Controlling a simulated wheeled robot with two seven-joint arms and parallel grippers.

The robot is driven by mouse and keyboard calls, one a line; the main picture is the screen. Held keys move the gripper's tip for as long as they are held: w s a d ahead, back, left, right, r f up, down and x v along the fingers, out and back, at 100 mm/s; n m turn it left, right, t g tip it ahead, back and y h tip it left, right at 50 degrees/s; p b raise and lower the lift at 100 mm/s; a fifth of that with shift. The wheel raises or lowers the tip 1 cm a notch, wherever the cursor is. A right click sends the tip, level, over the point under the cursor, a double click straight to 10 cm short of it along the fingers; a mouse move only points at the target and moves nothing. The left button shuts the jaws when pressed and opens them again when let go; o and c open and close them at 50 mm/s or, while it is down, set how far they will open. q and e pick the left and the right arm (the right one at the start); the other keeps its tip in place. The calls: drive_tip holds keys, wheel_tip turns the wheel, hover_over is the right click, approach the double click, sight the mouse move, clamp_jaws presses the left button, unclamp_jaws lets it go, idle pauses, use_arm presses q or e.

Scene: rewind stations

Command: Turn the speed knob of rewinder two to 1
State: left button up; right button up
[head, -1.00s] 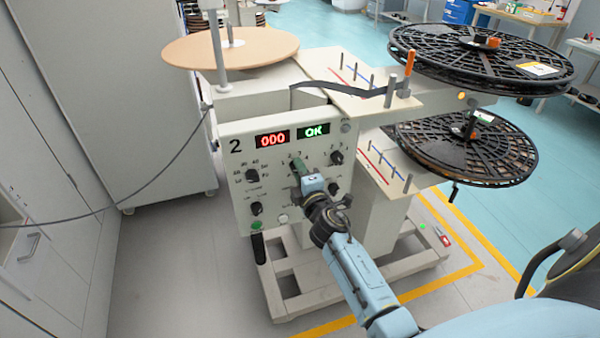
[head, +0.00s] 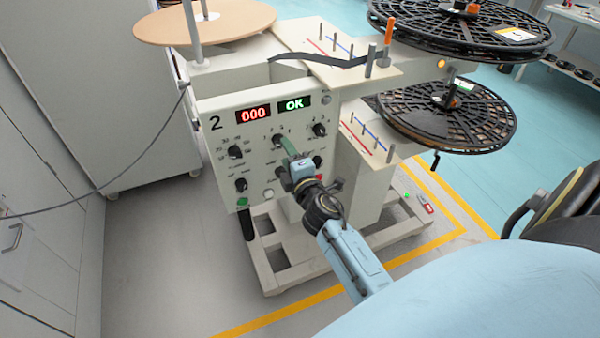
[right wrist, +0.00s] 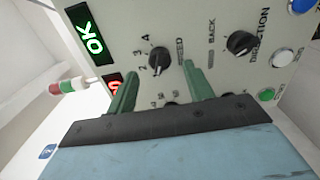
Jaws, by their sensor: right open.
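Rewinder two's grey panel (head: 210,150) bears the number 2, a red 000 display and a green OK display. The speed knob (right wrist: 160,60) is black, with numbers including 2, 3 and 4 beside it; I cannot read its setting surely. In the head view it seems to be the knob (head: 277,140) below the displays. My right gripper (head: 286,147) is open in front of the panel. In the right wrist view its two green fingers (right wrist: 158,80) stand apart on either side of the speed knob; I cannot tell whether they touch it. My left gripper is out of view.
The direction knob (right wrist: 240,44) is close beside one finger. Other black knobs (head: 235,152) and a green button (head: 242,201) are on the panel. Black reels (head: 450,115) stick out at the right. A cable (head: 150,152) hangs at the left.

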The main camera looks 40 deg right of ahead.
drive_tip(key=v, duration=0.9)
drive_tip(key=shift+s+b, duration=0.2)
drive_tip(key=shift+b, duration=0.1)
drive_tip(key=shift+a+f, duration=0.1)
drive_tip(key=s+a+f+m+g+y, duration=0.1)
drive_tip(key=s+a+f+m+g, duration=0.2)
drive_tip(key=f, duration=0.8)
drive_tip(key=s+a+f+m+g+y, duration=0.1)
drive_tip(key=s+a+f+m+g, duration=0.15)
drive_tip(key=s+f, duration=0.55)
drive_tip(key=s+a+f+m+g+y, duration=0.2)
drive_tip(key=f+g, duration=0.1)
drive_tip(key=f, duration=1)
drive_tip(key=s+f+m+g, duration=0.1)
drive_tip(key=s+f, duration=0.3)
drive_tip(key=s, duration=0.4)
drive_tip(key=s+f+m+g, duration=0.2)
drive_tip(key=s+f+g, duration=0.2)
drive_tip(key=s, duration=0.5)
drive_tip(key=s+d+f+m+g, duration=0.1)
drive_tip(key=s+f+m+g, duration=0.1)
drive_tip(key=s+f, duration=0.3)
drive_tip(key=s+g, duration=0.1)
drive_tip(key=s, duration=0.3)
drive_tip(key=shift+s+f, duration=0.2)
drive_tip(key=shift+f, duration=0.2)
drive_tip(key=shift+d+m, duration=0.1)
drive_tip(key=shift+m, duration=0.15)
